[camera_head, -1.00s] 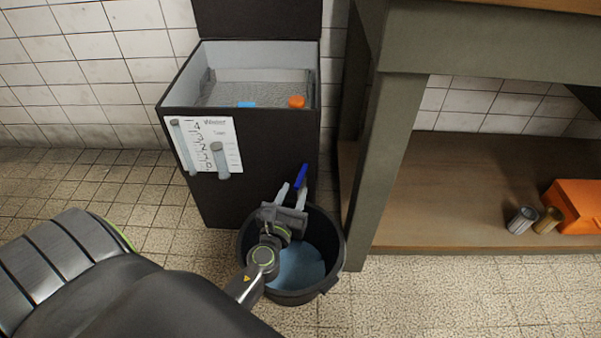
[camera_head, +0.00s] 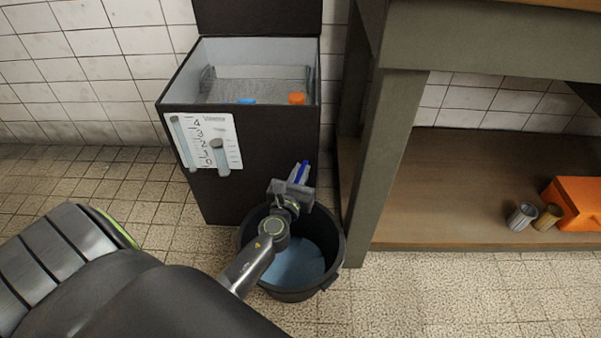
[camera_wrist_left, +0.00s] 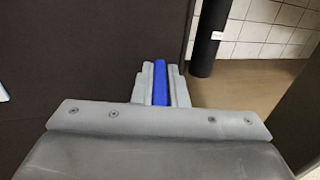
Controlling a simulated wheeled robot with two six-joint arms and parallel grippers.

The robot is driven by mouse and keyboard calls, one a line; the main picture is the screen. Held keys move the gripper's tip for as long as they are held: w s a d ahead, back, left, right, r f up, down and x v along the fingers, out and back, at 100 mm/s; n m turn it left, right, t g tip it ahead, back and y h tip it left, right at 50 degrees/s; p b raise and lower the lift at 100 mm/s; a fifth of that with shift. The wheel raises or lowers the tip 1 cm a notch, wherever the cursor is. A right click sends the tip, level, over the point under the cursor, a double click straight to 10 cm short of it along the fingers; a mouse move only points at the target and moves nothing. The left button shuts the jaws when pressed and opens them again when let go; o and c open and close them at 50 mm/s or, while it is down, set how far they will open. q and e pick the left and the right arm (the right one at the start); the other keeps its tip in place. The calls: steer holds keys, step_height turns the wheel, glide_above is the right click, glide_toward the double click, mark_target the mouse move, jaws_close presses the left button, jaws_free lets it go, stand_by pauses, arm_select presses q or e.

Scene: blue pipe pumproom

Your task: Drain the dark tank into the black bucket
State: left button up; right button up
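The dark tank (camera_head: 262,165) stands open against the wall, with a level scale (camera_head: 205,143) on its front. Grey liquid (camera_head: 250,85) shows inside it. The black bucket (camera_head: 336,262) stands on the floor at the tank's foot, with bluish liquid (camera_head: 293,265) in it. My left gripper (camera_head: 299,173) reaches over the bucket to the tank's lower front. In the left wrist view its fingers (camera_wrist_left: 160,85) lie against both sides of a blue handle (camera_wrist_left: 160,82) and appear shut on it. The outlet below is hidden by the gripper. My right gripper is not in view.
A blue float (camera_head: 247,101) and an orange float (camera_head: 297,98) lie in the tank. A green-grey bench (camera_head: 385,165) stands close on the right. Its lower shelf (camera_head: 440,190) holds two cans (camera_head: 535,216) and an orange box (camera_head: 575,203). Floor in front is clear.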

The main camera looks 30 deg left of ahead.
arm_select(q)
jaws_close()
